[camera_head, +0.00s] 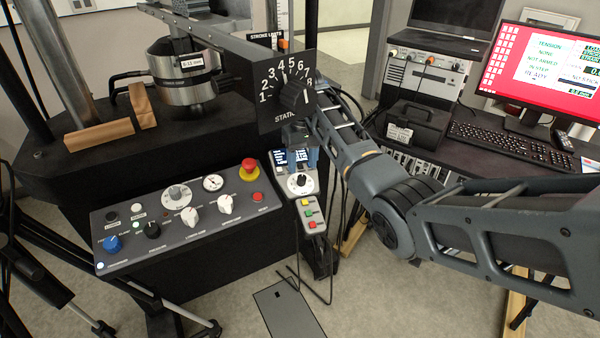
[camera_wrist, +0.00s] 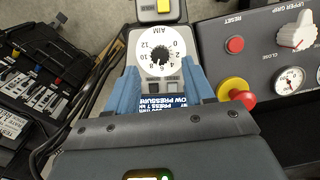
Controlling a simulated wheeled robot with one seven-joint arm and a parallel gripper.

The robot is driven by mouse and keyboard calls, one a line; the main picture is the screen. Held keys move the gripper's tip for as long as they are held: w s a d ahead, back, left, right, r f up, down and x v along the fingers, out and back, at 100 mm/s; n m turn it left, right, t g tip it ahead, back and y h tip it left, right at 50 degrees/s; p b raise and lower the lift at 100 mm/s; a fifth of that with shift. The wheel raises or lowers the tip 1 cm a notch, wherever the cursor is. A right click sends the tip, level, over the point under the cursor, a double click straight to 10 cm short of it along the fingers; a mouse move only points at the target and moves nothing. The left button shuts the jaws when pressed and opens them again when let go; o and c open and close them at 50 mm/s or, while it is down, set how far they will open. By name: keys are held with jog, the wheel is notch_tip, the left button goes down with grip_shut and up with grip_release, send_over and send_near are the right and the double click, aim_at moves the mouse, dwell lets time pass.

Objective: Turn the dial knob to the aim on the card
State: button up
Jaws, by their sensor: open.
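A pendant carries a white dial (camera_wrist: 157,52) marked AIM, with numbers around a black knob (camera_wrist: 160,54). The dial also shows in the head view (camera_head: 300,184). Which number the knob points at is too small to tell. A dark blue panel (camera_wrist: 160,103) with white text, partly reading "CW PRESSURE", lies below the dial in the wrist view; I cannot tell if it is a card or a screen. My gripper (camera_wrist: 160,68) is open and empty. Its blue fingers stand either side of the dial's lower part; I cannot tell whether they touch the pendant.
A black STATION plate (camera_head: 285,92) with a large numbered knob hangs above my gripper in the head view. A control console (camera_head: 190,210) with a red emergency button (camera_head: 249,168) lies left of the pendant. Coloured buttons (camera_head: 310,212) sit below the dial.

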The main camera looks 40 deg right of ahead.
aim_at(302, 176)
jog(key=shift+f, duration=2.4)
grip_shut()
